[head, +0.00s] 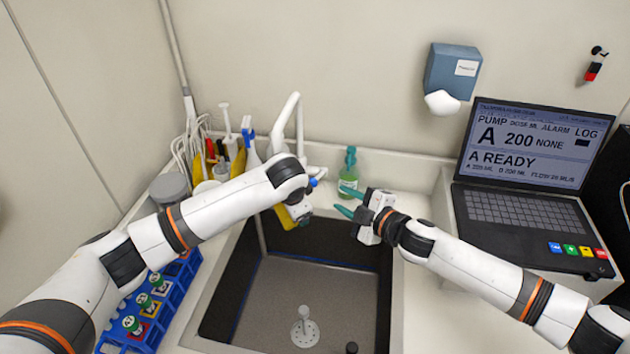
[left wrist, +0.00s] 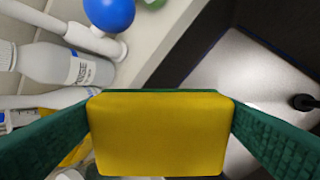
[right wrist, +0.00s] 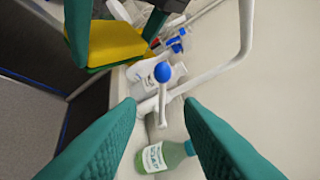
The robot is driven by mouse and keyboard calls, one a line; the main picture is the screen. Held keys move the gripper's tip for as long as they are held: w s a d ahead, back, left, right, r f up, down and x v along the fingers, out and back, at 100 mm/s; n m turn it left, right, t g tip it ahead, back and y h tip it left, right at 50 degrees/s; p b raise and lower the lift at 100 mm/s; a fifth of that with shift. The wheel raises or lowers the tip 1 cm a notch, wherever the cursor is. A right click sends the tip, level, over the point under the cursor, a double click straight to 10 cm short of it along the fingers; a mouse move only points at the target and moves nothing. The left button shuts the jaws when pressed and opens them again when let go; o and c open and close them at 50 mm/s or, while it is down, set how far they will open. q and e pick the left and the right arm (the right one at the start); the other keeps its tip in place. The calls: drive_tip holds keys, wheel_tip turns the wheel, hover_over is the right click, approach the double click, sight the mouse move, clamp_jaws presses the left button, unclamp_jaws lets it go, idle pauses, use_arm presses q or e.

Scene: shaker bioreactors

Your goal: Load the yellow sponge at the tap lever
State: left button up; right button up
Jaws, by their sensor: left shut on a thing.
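The yellow sponge (head: 285,218) with a green layer is held over the back left edge of the sink. In the left wrist view the sponge (left wrist: 157,135) sits between the green fingers of my left gripper (left wrist: 160,118), which is shut on it. The white tap (head: 298,115) stands behind the sink, and the blue knob of its lever (head: 313,182) shows just right of my left wrist. My right gripper (head: 346,201) is open and empty, right of the lever. In the right wrist view the blue-tipped lever (right wrist: 162,76) appears between and beyond its spread fingers.
The dark-walled sink (head: 325,290) lies below both grippers. A green bottle (head: 349,172) stands behind my right gripper. A blue tube rack (head: 150,310) is at left, a laptop (head: 520,210) at right. Bottles and brushes crowd the back left corner.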

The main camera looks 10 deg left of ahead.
sight(315, 182)
drive_tip(key=x, duration=1.2)
drive_tip(key=shift+w+r, duration=0.1)
drive_tip(key=shift+r, duration=0.05)
drive_tip(key=shift+c, duration=0.4)
clamp_jaws()
